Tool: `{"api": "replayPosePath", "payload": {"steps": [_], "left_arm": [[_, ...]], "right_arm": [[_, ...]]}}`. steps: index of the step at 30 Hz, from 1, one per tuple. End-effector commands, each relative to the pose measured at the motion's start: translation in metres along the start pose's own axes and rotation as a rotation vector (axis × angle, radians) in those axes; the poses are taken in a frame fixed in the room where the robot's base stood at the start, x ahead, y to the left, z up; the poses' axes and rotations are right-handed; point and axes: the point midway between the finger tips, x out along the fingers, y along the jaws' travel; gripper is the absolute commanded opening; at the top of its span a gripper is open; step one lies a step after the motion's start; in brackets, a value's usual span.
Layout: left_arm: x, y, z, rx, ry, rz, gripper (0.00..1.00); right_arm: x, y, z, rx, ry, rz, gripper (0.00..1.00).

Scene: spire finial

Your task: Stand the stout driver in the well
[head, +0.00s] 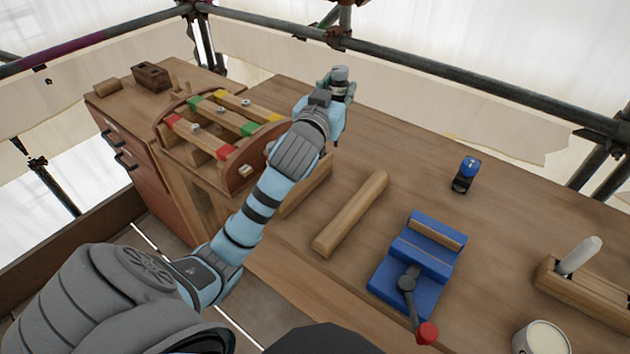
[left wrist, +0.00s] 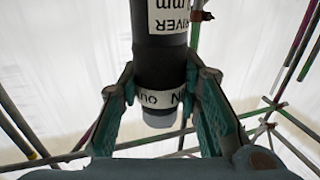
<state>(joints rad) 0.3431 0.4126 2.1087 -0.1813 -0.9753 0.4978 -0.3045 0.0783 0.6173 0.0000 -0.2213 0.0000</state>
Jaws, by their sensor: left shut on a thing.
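My left gripper (head: 338,98) is shut on a stout dark cylinder, the driver (head: 340,74), above the back of the bench; its grey end points up. In the left wrist view the driver (left wrist: 160,62) stands between the two fingers of the left gripper (left wrist: 160,92). It carries white labels with upside-down lettering, partly reading "RIVER" and "mm", and has a pale grey end. Its other end runs out of the frame. I cannot pick out the well for certain. My right gripper is not in view.
A wooden rack (head: 240,178) with coloured bars stands left of the arm. A blue vise (head: 420,262), a wooden bar (head: 350,215), a small blue-and-black object (head: 466,175), a wooden holder (head: 590,296) and a white pot (head: 541,338) are on the bench. The back middle is clear.

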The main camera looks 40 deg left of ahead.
Motion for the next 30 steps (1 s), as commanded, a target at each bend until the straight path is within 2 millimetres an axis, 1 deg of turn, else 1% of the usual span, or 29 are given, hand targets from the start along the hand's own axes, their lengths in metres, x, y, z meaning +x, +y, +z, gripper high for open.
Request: {"api": "replayPosePath", "payload": {"steps": [1,3,6,8,10,11,13,14,15,17,18,21,24,26,29,30], "left_arm": [[0.011,-0.011,-0.008,-0.007,0.009,-0.076,0.0],[0.022,-0.029,-0.025,-0.006,0.008,-0.188,0.0],[0.029,-0.047,-0.044,-0.003,0.005,-0.309,0.0],[0.029,-0.054,-0.051,0.0,0.003,-0.358,0.0],[0.029,-0.059,-0.048,0.002,0.0,-0.389,0.0],[0.029,-0.06,-0.043,0.004,-0.001,-0.396,0.0],[0.029,-0.06,-0.021,0.007,-0.005,-0.398,0.0],[0.029,-0.06,-0.01,0.007,-0.005,-0.397,0.0],[0.029,-0.06,0.006,0.009,-0.005,-0.397,0.0],[0.029,-0.06,0.031,0.01,-0.005,-0.396,0.0],[0.029,-0.06,0.047,0.009,-0.005,-0.395,0.0],[0.029,-0.06,0.078,0.008,-0.001,-0.395,0.0],[0.029,-0.06,0.094,0.006,0.001,-0.394,0.0],[0.029,-0.06,0.1,0.006,0.002,-0.393,0.0],[0.029,-0.06,0.117,0.007,0.0,-0.393,0.0],[0.029,-0.06,0.126,0.006,0.0,-0.393,0.0]], "right_arm": [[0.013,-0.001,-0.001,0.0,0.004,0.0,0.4],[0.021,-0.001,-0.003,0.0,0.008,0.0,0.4],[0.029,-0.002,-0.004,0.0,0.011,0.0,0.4],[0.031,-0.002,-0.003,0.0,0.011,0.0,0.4],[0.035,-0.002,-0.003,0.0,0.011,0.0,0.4],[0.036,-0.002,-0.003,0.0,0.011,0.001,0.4],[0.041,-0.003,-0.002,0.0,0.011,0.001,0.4],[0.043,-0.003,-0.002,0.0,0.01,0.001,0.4],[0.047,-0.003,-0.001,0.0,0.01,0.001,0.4],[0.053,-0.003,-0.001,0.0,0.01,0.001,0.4],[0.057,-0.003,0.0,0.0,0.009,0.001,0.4],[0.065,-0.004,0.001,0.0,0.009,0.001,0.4],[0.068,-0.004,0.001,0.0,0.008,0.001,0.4],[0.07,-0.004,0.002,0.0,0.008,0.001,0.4],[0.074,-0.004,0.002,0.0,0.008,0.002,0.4],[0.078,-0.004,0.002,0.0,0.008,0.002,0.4]]}}
